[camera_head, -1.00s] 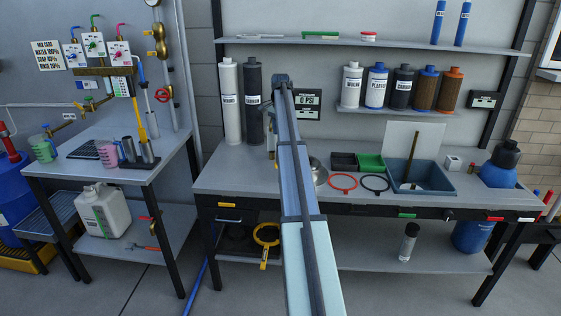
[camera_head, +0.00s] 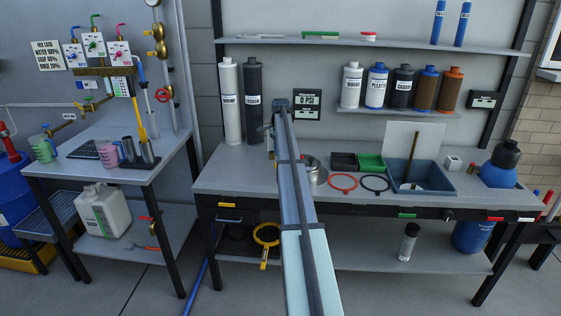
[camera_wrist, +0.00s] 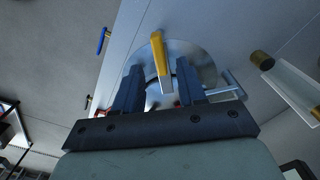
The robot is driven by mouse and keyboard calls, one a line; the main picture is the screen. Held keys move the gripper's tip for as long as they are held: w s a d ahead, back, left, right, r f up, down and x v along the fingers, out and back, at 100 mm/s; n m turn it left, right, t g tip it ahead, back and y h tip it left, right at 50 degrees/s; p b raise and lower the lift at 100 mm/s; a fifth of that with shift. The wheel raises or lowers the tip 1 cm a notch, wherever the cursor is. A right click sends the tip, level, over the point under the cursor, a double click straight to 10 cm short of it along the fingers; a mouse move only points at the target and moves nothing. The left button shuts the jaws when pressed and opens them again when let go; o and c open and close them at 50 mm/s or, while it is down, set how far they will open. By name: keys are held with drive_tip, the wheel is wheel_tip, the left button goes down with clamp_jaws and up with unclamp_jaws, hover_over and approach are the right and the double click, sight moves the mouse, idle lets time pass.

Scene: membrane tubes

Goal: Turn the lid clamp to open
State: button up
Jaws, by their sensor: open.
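In the wrist view, the lid clamp shows as a yellow handle (camera_wrist: 160,58) with a pale end, lying across a round shiny metal lid (camera_wrist: 196,65). My gripper (camera_wrist: 158,68) is open, with one dark finger on each side of the handle. The handle passes between the fingers, and I cannot tell whether either finger touches it. In the head view, my arm covers most of the round metal housing (camera_head: 318,172) on the bench. The clamp and my fingertips are hidden there.
A red ring (camera_head: 343,181) and a black ring (camera_head: 376,183) lie right of the housing. Behind them are a black bin (camera_head: 343,162) and a green bin (camera_head: 370,163). A blue-grey tub (camera_head: 435,178) stands farther right. White and dark cylinders (camera_head: 231,105) stand at the back left.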

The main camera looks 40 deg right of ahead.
drive_tip(key=shift+f, duration=2.05)
drive_tip(key=shift+c, duration=0.2)
clamp_jaws()
